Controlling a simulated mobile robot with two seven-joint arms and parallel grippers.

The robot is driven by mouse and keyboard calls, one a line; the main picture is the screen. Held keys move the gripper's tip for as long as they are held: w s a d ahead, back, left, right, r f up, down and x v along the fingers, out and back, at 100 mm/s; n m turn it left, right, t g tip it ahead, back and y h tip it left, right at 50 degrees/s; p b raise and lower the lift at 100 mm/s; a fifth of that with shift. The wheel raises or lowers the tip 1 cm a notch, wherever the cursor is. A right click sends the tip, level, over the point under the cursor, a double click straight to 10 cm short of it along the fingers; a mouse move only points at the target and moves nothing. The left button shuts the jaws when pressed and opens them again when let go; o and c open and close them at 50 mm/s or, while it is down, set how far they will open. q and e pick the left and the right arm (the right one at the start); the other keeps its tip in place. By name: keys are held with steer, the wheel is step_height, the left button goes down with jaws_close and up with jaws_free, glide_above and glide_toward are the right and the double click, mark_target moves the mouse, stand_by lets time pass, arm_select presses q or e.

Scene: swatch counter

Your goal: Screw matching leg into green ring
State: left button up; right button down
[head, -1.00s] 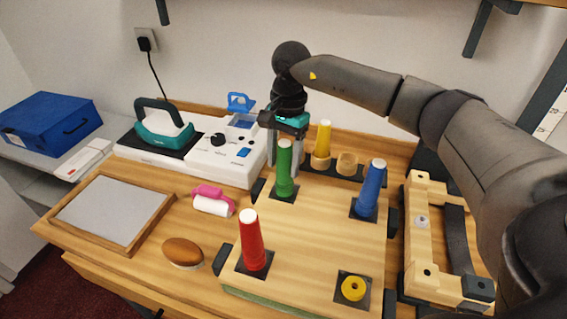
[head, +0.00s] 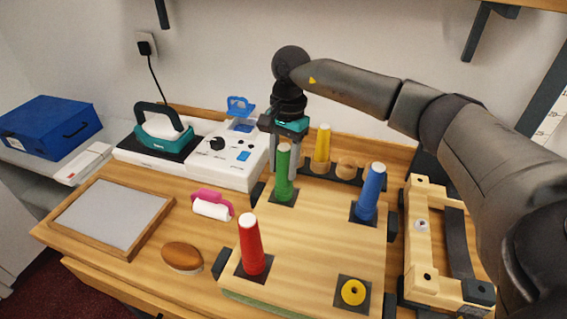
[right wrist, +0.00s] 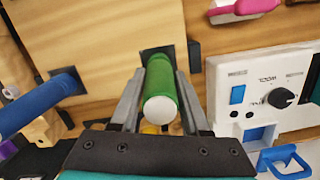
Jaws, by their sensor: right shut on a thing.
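The green leg (head: 283,176) stands upright on a dark square plate at the far left of the wooden board (head: 312,245). My right gripper (head: 284,170) comes down from above and is shut on the green leg. In the right wrist view the green leg (right wrist: 160,88) sits between the two grey fingers, its white end toward the camera. The green ring cannot be made out; the leg's foot covers that spot. My left gripper is not in view.
A red leg (head: 251,245) and a blue leg (head: 371,192) stand on the board, near a yellow ring (head: 353,291) on its plate. A yellow leg (head: 322,145) stands in the rack behind. A white control box (head: 226,155) is close left of my right gripper.

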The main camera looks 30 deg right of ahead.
steer(key=m+p, duration=0.1)
steer(key=m, duration=0.2)
steer(key=m+t+p, duration=0.1)
steer(key=m, duration=0.3)
steer(key=shift+w, duration=0.1)
steer(key=m+p, duration=0.1)
steer(key=m, duration=0.3)
steer(key=shift+m, duration=0.3)
steer(key=m+p, duration=0.1)
steer(key=m, duration=0.2)
steer(key=shift+w+t, duration=0.15)
steer(key=shift+t, duration=0.15)
steer(key=c, duration=0.6)
jaws_free()
